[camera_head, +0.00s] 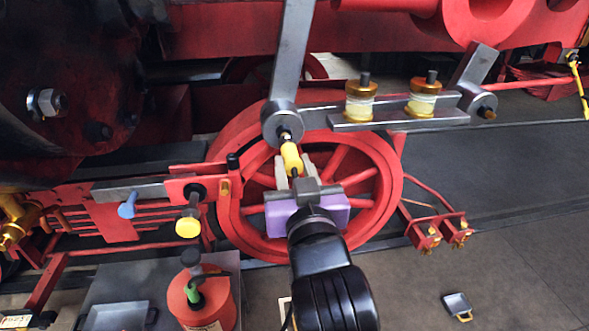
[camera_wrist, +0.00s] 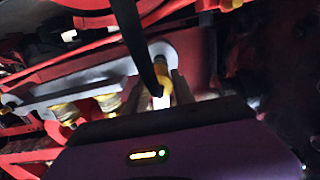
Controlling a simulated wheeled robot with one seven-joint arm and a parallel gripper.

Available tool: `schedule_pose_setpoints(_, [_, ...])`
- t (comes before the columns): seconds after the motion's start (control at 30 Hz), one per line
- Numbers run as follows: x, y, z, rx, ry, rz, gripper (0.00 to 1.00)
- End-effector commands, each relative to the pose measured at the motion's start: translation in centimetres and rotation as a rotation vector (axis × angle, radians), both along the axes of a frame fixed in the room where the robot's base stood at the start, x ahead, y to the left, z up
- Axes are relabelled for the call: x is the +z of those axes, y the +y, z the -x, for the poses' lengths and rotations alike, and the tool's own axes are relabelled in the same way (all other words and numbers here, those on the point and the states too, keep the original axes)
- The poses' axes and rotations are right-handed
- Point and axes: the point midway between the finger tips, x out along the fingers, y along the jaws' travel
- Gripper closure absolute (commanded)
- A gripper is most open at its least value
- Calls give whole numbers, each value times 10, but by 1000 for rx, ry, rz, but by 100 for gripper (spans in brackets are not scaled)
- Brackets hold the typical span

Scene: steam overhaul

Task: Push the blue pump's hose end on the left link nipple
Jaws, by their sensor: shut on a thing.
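My gripper (camera_head: 295,172) is shut on a yellow hose end (camera_head: 291,157) in front of the red wheel. The hose end points up at the nipple (camera_head: 285,136) on the lower boss of the left grey link (camera_head: 290,65). Its tip is at or very close to the nipple; I cannot tell whether it is pushed on. In the wrist view, the yellow end (camera_wrist: 160,88) sits between my fingers below the link's round boss (camera_wrist: 163,52). I cannot make out the blue pump's body.
A grey bar with two brass-and-cream cups (camera_head: 360,100) runs right of the link to a second link (camera_head: 472,82). A blue knob (camera_head: 127,207) and a yellow knob (camera_head: 188,226) are at left. A red can (camera_head: 205,305) stands below.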

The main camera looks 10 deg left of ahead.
Motion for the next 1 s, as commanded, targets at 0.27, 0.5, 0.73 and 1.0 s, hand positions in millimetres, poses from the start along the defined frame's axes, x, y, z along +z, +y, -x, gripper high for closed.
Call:
schedule_pose_setpoints(0.27, [1, 2, -7, 0, -2, -2, 100])
schedule_pose_setpoints(0.5, [1, 4, -14, 0, -2, -2, 100])
schedule_pose_setpoints(0.73, [0, 5, -19, 1, 0, -2, 100])
schedule_pose_setpoints(1.0, [1, 6, -23, 1, -1, -2, 100])
